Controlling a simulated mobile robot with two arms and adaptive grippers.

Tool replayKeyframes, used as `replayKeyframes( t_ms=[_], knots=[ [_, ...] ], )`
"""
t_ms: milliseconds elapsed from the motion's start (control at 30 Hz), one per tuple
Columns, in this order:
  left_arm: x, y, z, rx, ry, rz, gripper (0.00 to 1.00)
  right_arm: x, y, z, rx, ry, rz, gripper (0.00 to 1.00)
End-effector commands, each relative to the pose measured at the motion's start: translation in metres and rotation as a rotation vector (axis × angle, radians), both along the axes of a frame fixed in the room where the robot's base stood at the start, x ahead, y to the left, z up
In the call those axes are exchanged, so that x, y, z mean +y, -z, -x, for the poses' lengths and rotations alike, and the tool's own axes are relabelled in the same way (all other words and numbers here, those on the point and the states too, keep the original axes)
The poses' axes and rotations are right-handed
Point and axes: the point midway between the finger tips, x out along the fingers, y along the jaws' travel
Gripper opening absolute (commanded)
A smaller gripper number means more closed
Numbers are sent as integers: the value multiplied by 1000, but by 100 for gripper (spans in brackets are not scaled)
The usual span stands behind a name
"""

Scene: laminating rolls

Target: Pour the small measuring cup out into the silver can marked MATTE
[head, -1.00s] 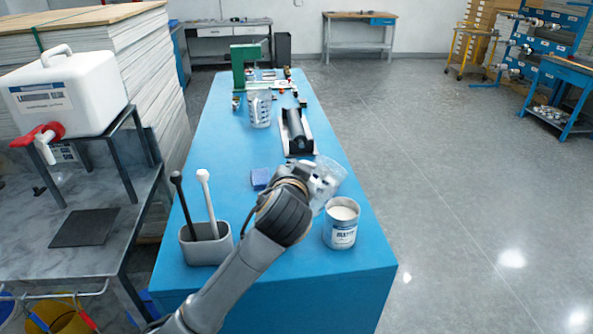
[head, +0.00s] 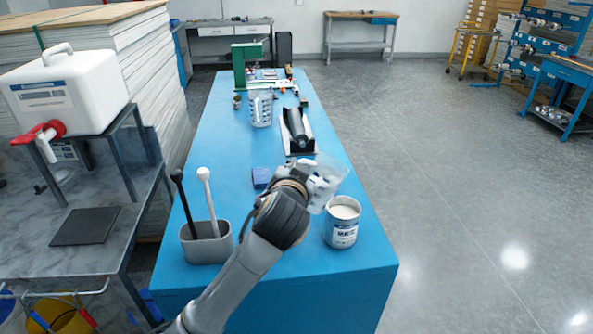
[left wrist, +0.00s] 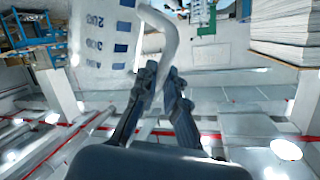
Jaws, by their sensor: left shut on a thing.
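The silver can marked MATTE (head: 342,232) stands upright and open near the table's front right, with whitish contents at its top. My left gripper (head: 308,180) is shut on the handle of a clear measuring cup (head: 332,176), held just behind and above the can. The cup looks tilted, with its wide side to the right. In the left wrist view my fingers (left wrist: 160,78) close on the curved handle, and the cup's wall (left wrist: 98,38) shows blue marks. I cannot see any liquid in the cup. My right gripper is not in view.
A grey holder (head: 207,246) with a black and a white stick stands at the front left. A blue block (head: 261,178), a roller in a tray (head: 298,134) and another clear measuring cup (head: 261,108) are further back. The blue table (head: 300,268) is bare at the front.

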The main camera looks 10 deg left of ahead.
Motion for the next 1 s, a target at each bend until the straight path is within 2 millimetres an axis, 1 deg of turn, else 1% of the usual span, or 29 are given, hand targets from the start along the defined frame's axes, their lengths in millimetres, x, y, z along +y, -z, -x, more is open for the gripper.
replayKeyframes(
  t_ms=[33,700,1000],
  knots=[
    [0,2,0,-8,0,13,0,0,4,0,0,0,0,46],
    [4,6,3,-97,-2,151,0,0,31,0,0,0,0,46],
    [5,5,3,-110,-2,171,0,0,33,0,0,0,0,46]
  ],
)
